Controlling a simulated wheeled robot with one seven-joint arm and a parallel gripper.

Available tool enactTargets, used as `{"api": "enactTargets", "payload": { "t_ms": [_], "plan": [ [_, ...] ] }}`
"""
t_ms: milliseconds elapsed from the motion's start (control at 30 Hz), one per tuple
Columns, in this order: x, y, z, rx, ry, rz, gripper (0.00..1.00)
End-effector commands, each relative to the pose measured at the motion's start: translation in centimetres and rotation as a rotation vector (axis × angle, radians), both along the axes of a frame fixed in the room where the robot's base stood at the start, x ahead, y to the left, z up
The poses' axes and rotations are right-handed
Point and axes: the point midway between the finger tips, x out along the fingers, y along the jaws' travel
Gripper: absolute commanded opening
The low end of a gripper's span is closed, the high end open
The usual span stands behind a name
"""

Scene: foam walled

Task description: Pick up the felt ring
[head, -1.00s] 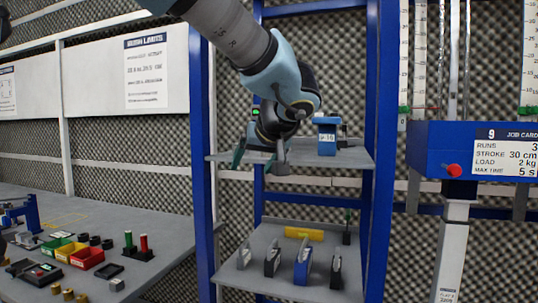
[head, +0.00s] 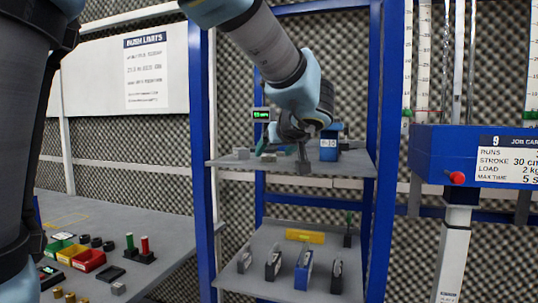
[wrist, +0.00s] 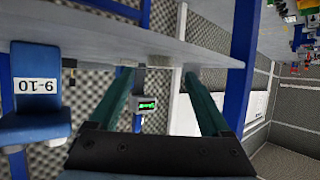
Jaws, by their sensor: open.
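I cannot make out a felt ring for certain in either view. The shelf surface lies along the top of that view, tilted. Part of the upper shelf is hidden behind my gripper in the head view.
The lower shelf (head: 262,238) carries a yellow piece (head: 305,236) and several upright holders. A bench (head: 165,225) with bins (head: 88,260) and small dark round pieces stands left.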

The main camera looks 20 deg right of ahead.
Motion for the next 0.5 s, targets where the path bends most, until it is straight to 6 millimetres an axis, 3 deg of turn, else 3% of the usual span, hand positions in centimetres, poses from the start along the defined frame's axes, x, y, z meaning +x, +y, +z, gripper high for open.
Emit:
{"api": "enactTargets", "payload": {
  "t_ms": [233,500],
  "plan": [
    [2.9,-0.4,-0.9,0.003,-0.001,0.003,0.82],
    [3.4,-0.5,-1.4,-0.001,0.001,0.0,0.82]
  ]
}}
